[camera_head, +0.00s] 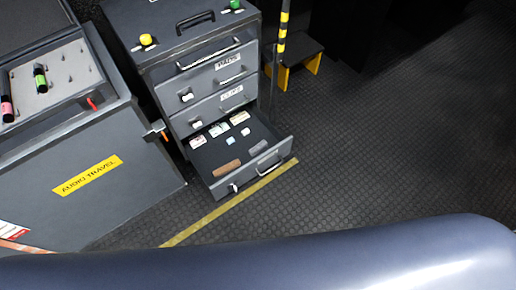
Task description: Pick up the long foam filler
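The bottom drawer (214,184) of the grey cabinet is pulled open and holds several small items. A long brownish bar (227,168) lies near the drawer's front left. A shorter grey bar (258,147) lies near its front right. I cannot tell from this view which piece, if either, is the long foam filler. Small pale pieces (230,140) and labelled cards (239,118) lie further back in the drawer. Neither of my grippers is in view.
A grey case marked "AUDIO TRAVEL" (88,175) stands left of the cabinet. Yellow and green knobs sit on the cabinet top. A striped pole (282,35) and a yellow-legged step (297,62) stand behind right. Textured floor (400,140) is clear at right.

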